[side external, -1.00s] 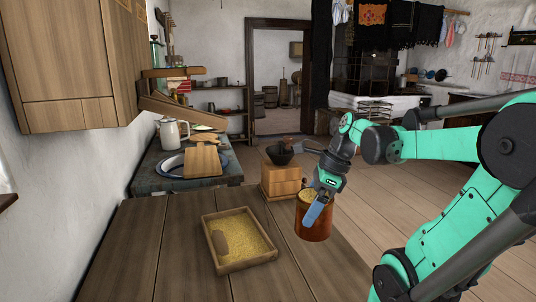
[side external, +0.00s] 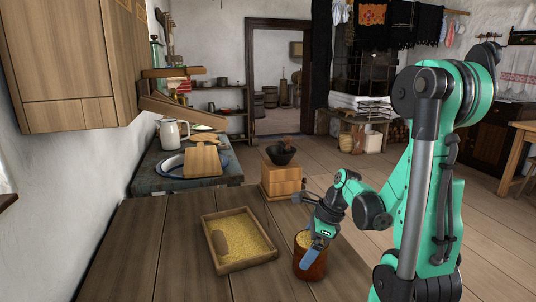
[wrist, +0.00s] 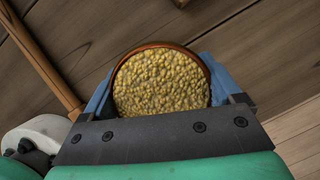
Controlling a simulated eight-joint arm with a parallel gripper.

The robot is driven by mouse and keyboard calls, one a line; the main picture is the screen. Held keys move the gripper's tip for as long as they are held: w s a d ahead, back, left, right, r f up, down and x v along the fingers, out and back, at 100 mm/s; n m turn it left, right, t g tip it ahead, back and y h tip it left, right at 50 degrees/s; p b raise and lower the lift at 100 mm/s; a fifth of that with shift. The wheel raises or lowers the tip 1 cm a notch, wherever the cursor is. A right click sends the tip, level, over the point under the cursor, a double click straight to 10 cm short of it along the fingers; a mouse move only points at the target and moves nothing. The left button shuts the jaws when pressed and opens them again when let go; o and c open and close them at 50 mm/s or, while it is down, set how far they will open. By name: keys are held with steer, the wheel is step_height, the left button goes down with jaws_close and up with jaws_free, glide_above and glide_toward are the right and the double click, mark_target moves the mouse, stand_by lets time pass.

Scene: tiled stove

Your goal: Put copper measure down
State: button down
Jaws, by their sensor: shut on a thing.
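The copper measure (side external: 311,266) is a reddish-brown cylinder filled to near its rim with yellow grain. It is at the right front part of the wooden table in the side view, close to upright. My gripper (side external: 317,250) is shut on it, with blue fingers on its sides. In the wrist view the round mouth of the measure (wrist: 162,82) sits between my two blue fingers. The underside is hard to see, so I cannot tell whether it touches the table.
A wooden tray of yellow grain (side external: 206,238) lies left of the measure. A wooden coffee grinder (side external: 281,180) stands behind it. The table (side external: 140,250) is bare at the left. The table's right edge is close to the measure.

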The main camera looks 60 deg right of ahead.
steer(key=shift+f, duration=0.3)
jaws_free()
steer(key=v, duration=1.2)
steer(key=w+a+n+t+h, duration=0.1)
steer(key=w+a+n, duration=0.5)
steer(key=n, duration=0.9)
steer(key=w+a+n+t, duration=0.2)
steer(key=w+a+n, duration=0.3)
steer(key=a+n, duration=0.5)
steer(key=f+n, duration=0.1)
steer(key=n, duration=0.5)
steer(key=shift+w+a+n+h, duration=0.3)
steer(key=shift+w+h, duration=0.1)
